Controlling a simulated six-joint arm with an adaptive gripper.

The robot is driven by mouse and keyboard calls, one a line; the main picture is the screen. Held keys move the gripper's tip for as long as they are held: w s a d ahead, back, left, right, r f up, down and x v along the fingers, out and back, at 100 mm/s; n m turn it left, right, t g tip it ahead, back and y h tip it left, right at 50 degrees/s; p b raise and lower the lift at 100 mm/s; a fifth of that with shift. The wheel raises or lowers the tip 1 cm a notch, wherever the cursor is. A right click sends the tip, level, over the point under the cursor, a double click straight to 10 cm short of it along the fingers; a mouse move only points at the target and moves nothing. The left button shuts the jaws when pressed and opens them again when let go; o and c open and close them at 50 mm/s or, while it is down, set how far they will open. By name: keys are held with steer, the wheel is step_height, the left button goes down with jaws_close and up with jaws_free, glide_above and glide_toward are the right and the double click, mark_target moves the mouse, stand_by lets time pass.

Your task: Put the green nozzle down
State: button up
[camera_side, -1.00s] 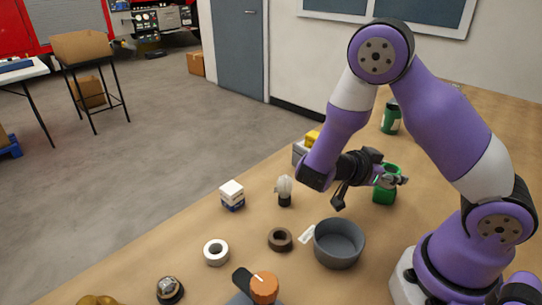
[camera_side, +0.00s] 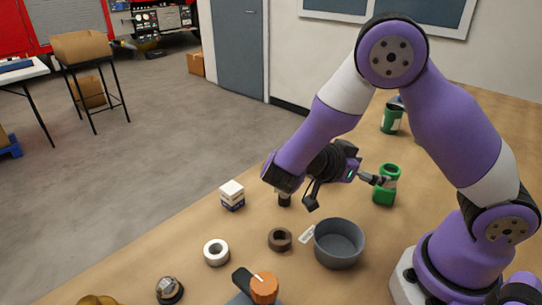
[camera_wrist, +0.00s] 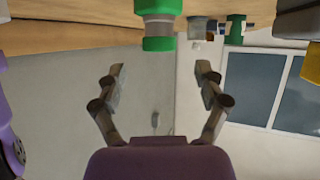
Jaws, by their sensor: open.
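A green piece with a grey middle (camera_side: 386,186) stands upright on the table, right of my gripper (camera_side: 345,193). I cannot tell for sure whether it is the green nozzle or a container. It also shows at the top of the wrist view (camera_wrist: 158,29), which sees the table upside down. My gripper is open, with its fingers wide apart and nothing between them. In the wrist view, the fingertips (camera_wrist: 160,67) are apart from the green piece. In the side view, one finger overlaps its left edge.
A grey pot (camera_side: 339,243) stands below my gripper, with a brown ring (camera_side: 280,239) and white ring (camera_side: 216,252) to its left. A small white box (camera_side: 232,195) stands farther left. Another green can (camera_side: 391,118) stands at the back. An orange-topped item (camera_side: 264,288) is in front.

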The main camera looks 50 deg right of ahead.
steer(key=a+r+n+t+y, duration=0.9)
steer(key=n+y, duration=0.3)
steer(key=n, duration=1)
steer(key=shift+w+a+r+t, duration=0.2)
steer(key=shift+a+t, duration=0.25)
steer(key=shift+t, duration=0.35)
